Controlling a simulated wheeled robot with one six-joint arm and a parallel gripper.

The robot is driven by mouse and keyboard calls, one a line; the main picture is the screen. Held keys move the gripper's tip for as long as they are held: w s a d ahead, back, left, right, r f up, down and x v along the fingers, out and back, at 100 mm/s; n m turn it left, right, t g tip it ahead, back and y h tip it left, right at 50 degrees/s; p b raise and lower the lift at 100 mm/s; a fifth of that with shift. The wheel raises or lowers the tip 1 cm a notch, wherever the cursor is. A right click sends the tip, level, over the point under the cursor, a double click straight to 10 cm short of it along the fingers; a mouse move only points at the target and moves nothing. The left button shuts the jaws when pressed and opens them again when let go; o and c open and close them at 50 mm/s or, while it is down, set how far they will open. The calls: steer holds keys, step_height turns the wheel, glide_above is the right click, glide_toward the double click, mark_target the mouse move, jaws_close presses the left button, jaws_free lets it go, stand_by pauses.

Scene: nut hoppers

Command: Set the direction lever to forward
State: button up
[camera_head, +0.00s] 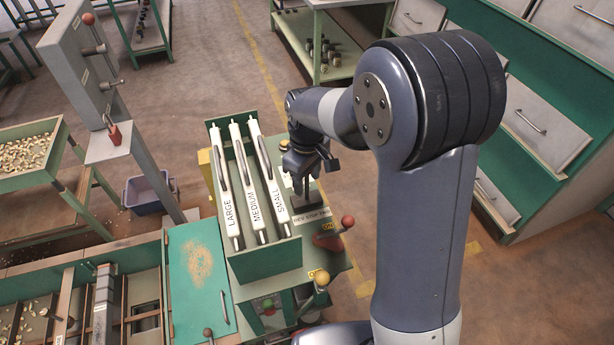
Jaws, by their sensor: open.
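A label plate (311,215) that seems to read REV STOP FWD lies on the green bench, right of the white tubes. Just behind it is a dark grey base (305,200) with a short upright part. I take this to be the direction lever, but its top is hidden by or merges with my gripper, so I cannot tell its setting. My gripper (307,178) points down over this spot with its jaws open. I cannot tell whether the jaws are around the lever or touching it.
White tubes labelled LARGE (229,209), MEDIUM and SMALL lie in a green tray, close left of my gripper. A red-knobbed lever (347,222) and a yellow-knobbed lever (321,278) stand nearer on the bench. Drawers (545,135) line the right; open floor lies between.

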steer(key=shift+c, duration=0.6)
jaws_close()
